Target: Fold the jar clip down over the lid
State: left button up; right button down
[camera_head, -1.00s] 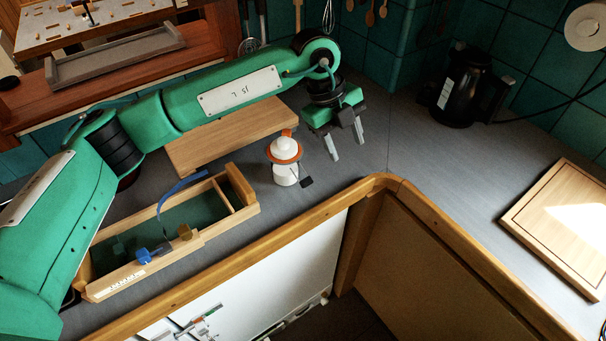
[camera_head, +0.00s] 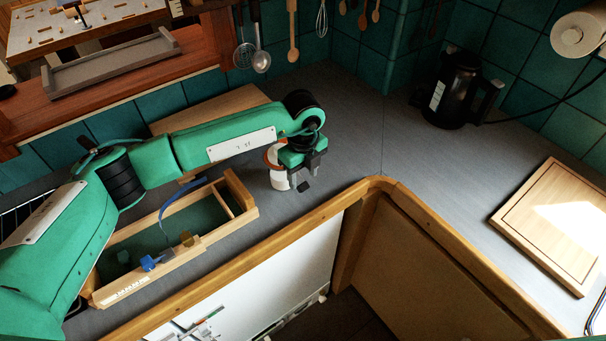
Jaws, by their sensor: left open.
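The white jar (camera_head: 278,181) stands upright on the grey counter, with part of its orange ring (camera_head: 269,156) showing at its left. My left gripper (camera_head: 304,175) is low at the jar's right side, its fingers pointing down, open. The gripper and wrist hide most of the lid and the jar's right part. A small dark tab (camera_head: 304,187), which looks like the clip's end, shows just below the fingers. I cannot tell whether the fingers touch the clip or the jar. My right gripper is out of view.
A wooden toolbox (camera_head: 240,190) with a blue handle stands left of the jar, under my arm. A wooden board (camera_head: 235,103) lies behind my arm. The counter's wooden front edge (camera_head: 330,205) is close. A black kettle (camera_head: 455,92) and a cutting board (camera_head: 555,225) are at right.

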aim_at(303, 184)
pick_arm(q)
jog(key=shift+f+p, duration=0.3)
jog(key=shift+f, duration=1.1)
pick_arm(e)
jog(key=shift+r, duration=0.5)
